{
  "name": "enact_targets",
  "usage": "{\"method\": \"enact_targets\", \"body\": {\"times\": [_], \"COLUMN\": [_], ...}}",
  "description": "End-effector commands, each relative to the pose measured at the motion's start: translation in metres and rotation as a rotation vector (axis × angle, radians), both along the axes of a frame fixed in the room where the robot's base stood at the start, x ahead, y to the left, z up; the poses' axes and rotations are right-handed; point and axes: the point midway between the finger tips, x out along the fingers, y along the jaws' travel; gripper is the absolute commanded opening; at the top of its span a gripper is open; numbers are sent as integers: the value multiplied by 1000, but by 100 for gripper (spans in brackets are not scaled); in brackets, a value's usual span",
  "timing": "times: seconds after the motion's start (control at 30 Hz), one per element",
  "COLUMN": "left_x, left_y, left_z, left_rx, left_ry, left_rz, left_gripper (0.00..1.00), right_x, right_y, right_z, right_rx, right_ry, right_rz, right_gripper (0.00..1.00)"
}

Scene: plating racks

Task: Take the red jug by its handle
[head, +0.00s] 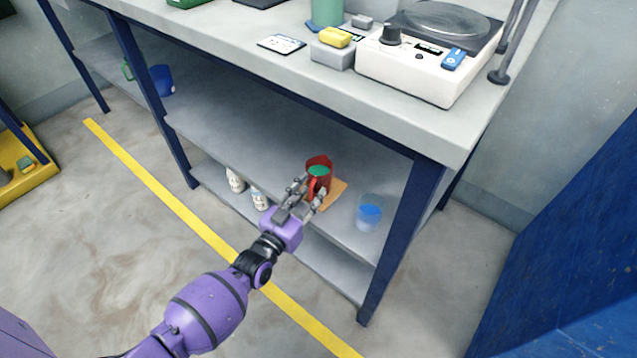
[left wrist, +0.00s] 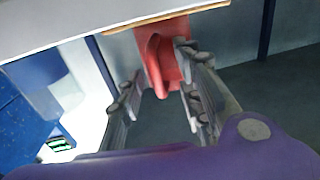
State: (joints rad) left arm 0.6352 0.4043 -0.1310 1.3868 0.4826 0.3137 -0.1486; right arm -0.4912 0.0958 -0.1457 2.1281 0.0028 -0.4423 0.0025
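The red jug (head: 319,168) stands on the middle shelf of the bench, with green at its open top. It rests on a thin orange-brown board (head: 333,194). Its handle (head: 312,187) faces my left gripper (head: 306,197). The gripper is open, with a finger on either side of the handle. In the left wrist view the scene is tipped over: the jug (left wrist: 176,30) shows at the top, and its handle (left wrist: 154,60) appears between the spread fingertips. No finger is clearly closed on it, and contact cannot be told. My right gripper is not in view.
A clear beaker with blue contents (head: 369,212) stands right of the jug. White bottles (head: 235,180) stand on the lower shelf. A navy post (head: 405,225) bounds the shelf at right. The worktop (head: 290,70) overhangs from above, carrying a white scale (head: 415,75).

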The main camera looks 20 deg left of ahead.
Motion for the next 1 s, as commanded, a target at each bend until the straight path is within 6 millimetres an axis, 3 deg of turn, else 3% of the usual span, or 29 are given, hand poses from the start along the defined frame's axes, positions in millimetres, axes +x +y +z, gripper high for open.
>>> {"method": "enact_targets", "body": {"times": [0.27, 0.5, 1.0], "left_x": [3, 3, 3], "left_y": [0, 0, -1], "left_z": [1, 0, 4], "left_rx": [1, 1, -1], "left_ry": [0, 0, -3], "left_rz": [0, 0, 0], "left_gripper": [32, 0, 0], "right_x": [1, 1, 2], "right_y": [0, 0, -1], "right_z": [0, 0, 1], "right_rx": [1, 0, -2], "right_ry": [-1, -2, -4], "right_rz": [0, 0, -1], "right_gripper": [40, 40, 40]}}
